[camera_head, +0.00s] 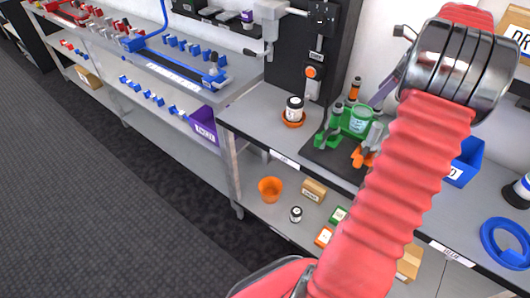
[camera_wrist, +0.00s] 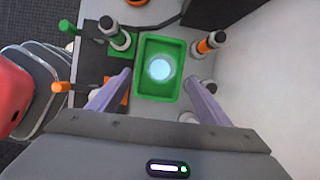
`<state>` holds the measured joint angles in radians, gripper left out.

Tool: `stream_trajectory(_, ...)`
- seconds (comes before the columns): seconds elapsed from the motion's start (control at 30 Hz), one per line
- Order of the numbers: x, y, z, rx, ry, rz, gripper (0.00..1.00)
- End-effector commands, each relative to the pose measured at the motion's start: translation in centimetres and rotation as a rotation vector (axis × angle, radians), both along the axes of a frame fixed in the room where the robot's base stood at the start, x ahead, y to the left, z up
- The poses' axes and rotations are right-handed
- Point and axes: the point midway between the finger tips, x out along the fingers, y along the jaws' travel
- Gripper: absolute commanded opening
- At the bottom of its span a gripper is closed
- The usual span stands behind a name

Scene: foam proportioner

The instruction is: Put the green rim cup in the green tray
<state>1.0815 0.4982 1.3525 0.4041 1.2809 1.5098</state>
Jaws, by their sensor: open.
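The green tray (camera_wrist: 142,84) lies below my gripper in the wrist view. A pale round shape (camera_wrist: 160,68) is inside its walls, apparently the green rim cup seen from above. In the head view the pale, green-edged cup (camera_head: 358,121) stands upright among green parts on the dark mat; my arm covers part of this area. My gripper (camera_wrist: 160,77) is open, its two purple-grey fingers apart on either side of the tray, with nothing between the tips. One finger (camera_head: 384,93) shows in the head view. Whether the fingers touch the tray is unclear.
Orange-banded bottles (camera_wrist: 211,42) and a grey-topped post (camera_wrist: 116,36) stand close around the tray. An orange clamp-like part (camera_head: 362,157) is in front. A black-lidded jar (camera_head: 294,108) sits on an orange dish to the left.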

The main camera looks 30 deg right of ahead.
Motion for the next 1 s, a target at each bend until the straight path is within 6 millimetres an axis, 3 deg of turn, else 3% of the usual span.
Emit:
stream_trajectory(0.17,1.8,3.7,1.7,-0.060,-0.005,0.134,0.71)
stream_trajectory(0.5,4.8,16.0,5.8,-0.265,-0.027,0.595,0.71)
stream_trajectory(0.77,4.6,25.3,7.7,-0.423,-0.054,0.960,0.71)
stream_trajectory(1.0,2.8,33.1,8.5,-0.572,-0.087,1.298,0.71)
